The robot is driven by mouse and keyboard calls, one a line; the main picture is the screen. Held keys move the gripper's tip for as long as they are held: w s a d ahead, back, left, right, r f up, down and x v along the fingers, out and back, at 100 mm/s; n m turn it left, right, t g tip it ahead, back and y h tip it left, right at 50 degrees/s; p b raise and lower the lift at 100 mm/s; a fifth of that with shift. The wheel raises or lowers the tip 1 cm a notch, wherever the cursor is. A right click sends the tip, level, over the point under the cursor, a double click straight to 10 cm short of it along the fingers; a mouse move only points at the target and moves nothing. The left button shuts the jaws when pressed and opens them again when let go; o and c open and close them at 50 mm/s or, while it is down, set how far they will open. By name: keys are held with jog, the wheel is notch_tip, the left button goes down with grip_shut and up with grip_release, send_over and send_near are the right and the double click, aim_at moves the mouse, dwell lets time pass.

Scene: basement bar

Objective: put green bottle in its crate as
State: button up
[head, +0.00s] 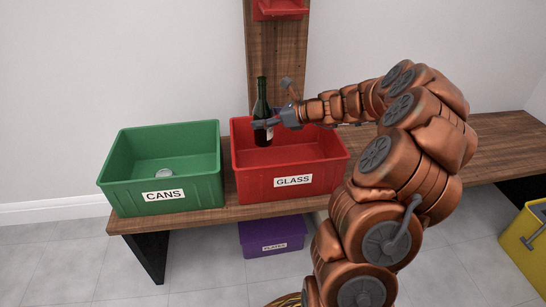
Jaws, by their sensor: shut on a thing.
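The dark green bottle (261,98) is upright in the head view, with a pale label low on its body. My gripper (264,123) is shut on the bottle's body from the right. The bottle is over the left part of the red crate (320,184), whose front label reads GLASS. The bottle's lower end shows against the crate's inside. I cannot tell whether it touches the crate floor. The green crate (137,198), labelled CANS, stands to the left with a small pale can (164,174) in it.
Both crates stand on a wooden bench (490,140) against a white wall. A purple crate (285,239) is on the floor beneath the bench. A yellow container (524,246) is at the lower right. A wooden post with a red fixture (279,10) rises behind the red crate.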

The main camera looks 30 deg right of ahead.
aim_at(264, 141)
notch_tip(264, 141, down, 9)
jog(key=b, duration=0.4)
jog(key=shift+r, duration=0.15)
jog(key=shift+f+p, duration=0.4)
jog(key=shift+f, duration=0.1)
jog(key=o, duration=1.3)
jog(key=shift+o, duration=0.2)
jog(key=shift+r+b, duration=0.45)
jog(key=shift+r, duration=0.05)
jog(key=p+v, duration=0.5)
jog(key=v, duration=0.7)
jog(key=shift+p, duration=0.4)
jog(key=shift+r, duration=0.1)
